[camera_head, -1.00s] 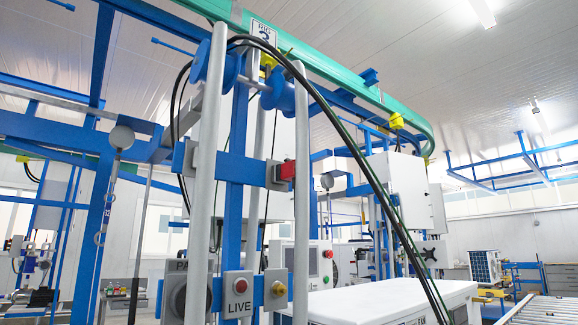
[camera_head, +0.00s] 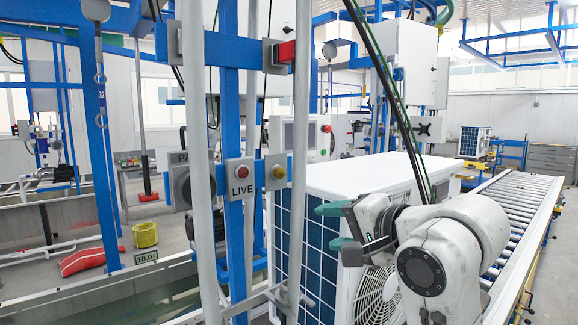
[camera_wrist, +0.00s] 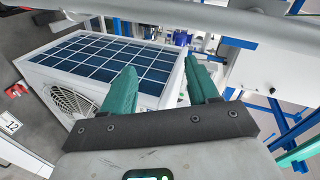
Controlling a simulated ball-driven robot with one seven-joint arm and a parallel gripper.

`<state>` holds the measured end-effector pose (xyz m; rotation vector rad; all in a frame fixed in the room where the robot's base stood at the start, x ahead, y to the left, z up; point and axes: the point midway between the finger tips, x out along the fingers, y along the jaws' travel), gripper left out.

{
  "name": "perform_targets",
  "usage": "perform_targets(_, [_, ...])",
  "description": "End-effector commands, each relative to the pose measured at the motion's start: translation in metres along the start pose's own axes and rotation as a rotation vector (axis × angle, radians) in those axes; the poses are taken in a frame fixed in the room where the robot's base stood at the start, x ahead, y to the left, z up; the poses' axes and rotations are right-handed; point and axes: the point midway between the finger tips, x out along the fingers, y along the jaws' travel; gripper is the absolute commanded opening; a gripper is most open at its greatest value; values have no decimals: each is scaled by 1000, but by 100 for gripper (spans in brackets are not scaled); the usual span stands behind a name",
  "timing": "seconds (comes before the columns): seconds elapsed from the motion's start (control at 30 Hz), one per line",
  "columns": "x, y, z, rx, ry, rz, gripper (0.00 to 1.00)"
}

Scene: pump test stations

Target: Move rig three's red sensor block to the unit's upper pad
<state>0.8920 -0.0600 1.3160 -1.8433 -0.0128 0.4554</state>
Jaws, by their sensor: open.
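A red block (camera_head: 286,51) sits at the right side of a grey plate (camera_head: 276,57) on the upper blue crossbar of the near rig. I cannot tell how it is held there. The white unit (camera_head: 365,173), with blue finned sides and a fan, stands right of the rig's posts. No upper pad can be made out clearly on it. My gripper (camera_head: 338,230) is open and empty in front of the unit, below and right of the red block. In the wrist view my gripper (camera_wrist: 160,68) shows both green fingers apart, with the finned unit (camera_wrist: 105,62) beyond them.
Grey upright pipes (camera_head: 303,150) and dark hoses (camera_head: 390,95) stand between me and parts of the rig. A LIVE button box (camera_head: 239,178) sits lower on the post. A roller conveyor (camera_head: 525,205) runs along the right.

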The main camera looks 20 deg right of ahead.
Motion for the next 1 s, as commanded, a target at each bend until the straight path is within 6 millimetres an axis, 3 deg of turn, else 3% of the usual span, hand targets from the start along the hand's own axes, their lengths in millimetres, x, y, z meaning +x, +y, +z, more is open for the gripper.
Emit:
perform_targets(0.03, [-12,-38,-10,21,12,-47,60])
perform_targets(0.2, [-50,-136,-26,118,14,-172,60])
perform_targets(0.3, [-74,-185,-28,164,7,-229,60])
perform_targets(0.43, [-99,-231,-26,208,-7,-280,60])
perform_targets(0.6, [-117,-260,-22,241,-21,-308,60])
perform_targets(1.0, [-119,-264,-21,250,-24,-312,60])
